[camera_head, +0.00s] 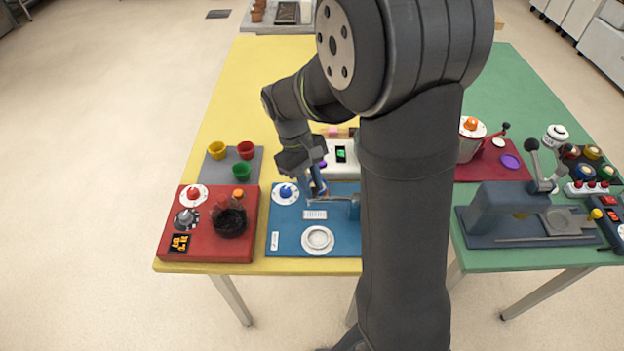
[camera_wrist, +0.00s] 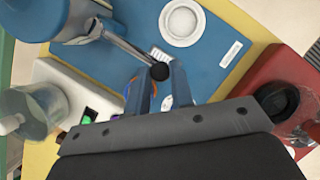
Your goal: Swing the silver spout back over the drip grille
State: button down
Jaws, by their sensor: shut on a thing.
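The silver spout (camera_wrist: 126,44) runs out from a blue tap body (camera_wrist: 82,22) and ends in a black knob (camera_wrist: 160,70). My gripper (camera_wrist: 160,86) is shut on this knob at the spout's tip. In the head view my gripper (camera_head: 318,190) is low over the blue board, and the spout (camera_head: 330,199) reaches left from the tap body to it. The white slotted drip grille (camera_head: 314,214) lies flat on the board, in front of the spout's tip. In the wrist view the grille (camera_wrist: 161,53) shows just beyond the knob, partly hidden by it.
A round white dish (camera_head: 318,238) sits on the blue board (camera_head: 290,222) in front of the grille. A blue dial (camera_head: 285,194) is close left of my gripper. A red unit (camera_head: 207,247) with a dark pot stands left. A white unit (camera_head: 336,168) stands behind. My arm hides the board's right side.

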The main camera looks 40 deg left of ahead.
dwell(0.3)
jog(key=c, duration=1.3)
grip_release()
jog(key=v, duration=1.7)
jog(key=shift+r, duration=0.3)
jog(key=shift+f, duration=0.1)
jog(key=x, duration=1.7)
jog(key=shift+f, duration=0.2)
jog(key=shift+r, duration=0.1)
